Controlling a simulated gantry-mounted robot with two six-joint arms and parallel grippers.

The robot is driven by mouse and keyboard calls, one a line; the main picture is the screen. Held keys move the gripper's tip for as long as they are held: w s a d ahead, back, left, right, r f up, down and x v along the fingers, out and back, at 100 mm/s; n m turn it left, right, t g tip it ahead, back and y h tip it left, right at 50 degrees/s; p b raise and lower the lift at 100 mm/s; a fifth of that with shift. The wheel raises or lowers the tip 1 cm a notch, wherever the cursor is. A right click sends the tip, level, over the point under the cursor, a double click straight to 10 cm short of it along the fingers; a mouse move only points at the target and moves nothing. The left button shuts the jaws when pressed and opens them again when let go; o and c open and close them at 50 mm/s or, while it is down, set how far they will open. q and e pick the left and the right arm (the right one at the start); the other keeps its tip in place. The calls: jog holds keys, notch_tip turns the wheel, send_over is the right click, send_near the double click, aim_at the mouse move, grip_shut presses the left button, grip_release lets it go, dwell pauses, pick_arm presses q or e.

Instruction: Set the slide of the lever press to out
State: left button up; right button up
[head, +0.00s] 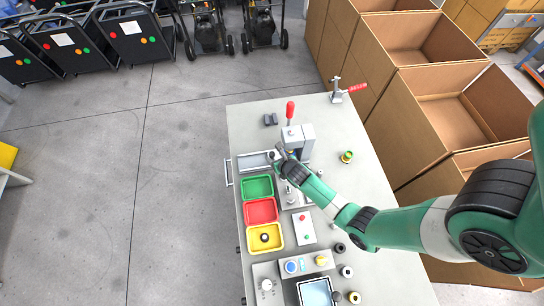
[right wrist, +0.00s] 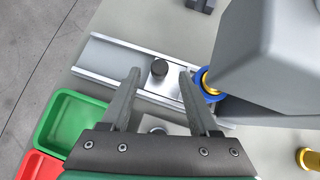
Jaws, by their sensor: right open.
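The lever press (head: 299,140) stands on the bench with its red-handled lever (head: 290,111) upright. Its grey body (right wrist: 268,50) fills the upper right of the right wrist view. A metal slide rail (right wrist: 110,57) runs out from under the press toward the left; it also shows in the head view (head: 250,161). A dark round knob (right wrist: 159,68) stands on the slide, near the press. My right gripper (right wrist: 160,74) is open, with its fingertips on either side of the knob; whether they touch it is unclear. In the head view my right gripper (head: 276,156) partly hides the slide.
Green (head: 257,188), red (head: 261,211) and yellow (head: 265,237) trays stand in front of the rail. A blue ring with a yellow centre (right wrist: 209,84) sits at the press. A green-and-yellow part (head: 347,157) stands to the right. Cardboard boxes (head: 400,125) line the bench's right side.

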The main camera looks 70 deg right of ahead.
aim_at(272, 155)
jog(key=b+x, duration=0.1)
jog(key=x, duration=0.3)
jog(key=shift+w+d+f+b, duration=0.15)
jog(key=shift+f+b, duration=0.1)
jog(key=shift+b, duration=0.15)
pick_arm(q)
notch_tip(272, 155, down, 3)
jog(key=shift+r, duration=0.15)
pick_arm(e)
jog(key=shift+c, duration=0.3)
grip_shut()
dwell(0.4)
